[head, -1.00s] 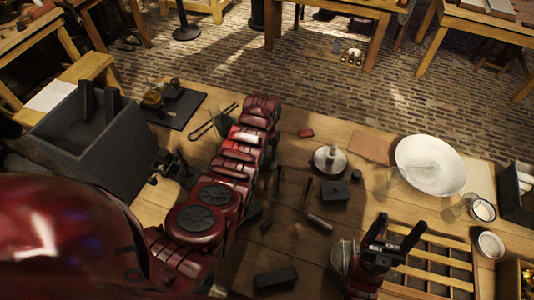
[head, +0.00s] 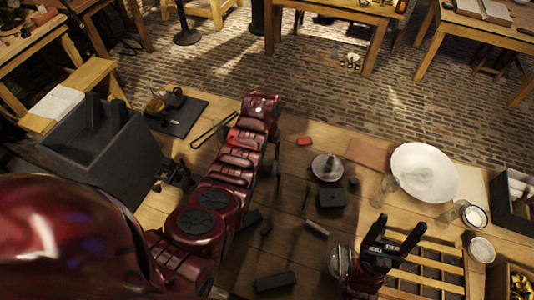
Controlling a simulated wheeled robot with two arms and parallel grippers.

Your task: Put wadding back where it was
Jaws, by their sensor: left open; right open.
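A pale, translucent lump that looks like the wadding (head: 432,177) lies in a wide white bowl (head: 404,160) on the right of the workbench. I cannot be sure of its material. My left gripper (head: 277,172) hangs beyond the end of my red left arm, mostly hidden by it, over the middle of the bench and well left of the bowl. Nothing shows held in it. My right gripper (head: 395,232) is open and empty, its two black fingers pointing up and away, in front of the bowl and apart from it.
A slatted wooden tray (head: 430,262) lies by my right gripper. Glass jars and a white cup (head: 476,215) stand right of the bowl. A black box (head: 515,205) holds white pieces. A metal disc (head: 327,167), a dark block (head: 331,200) and a black bar (head: 275,281) lie mid-bench.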

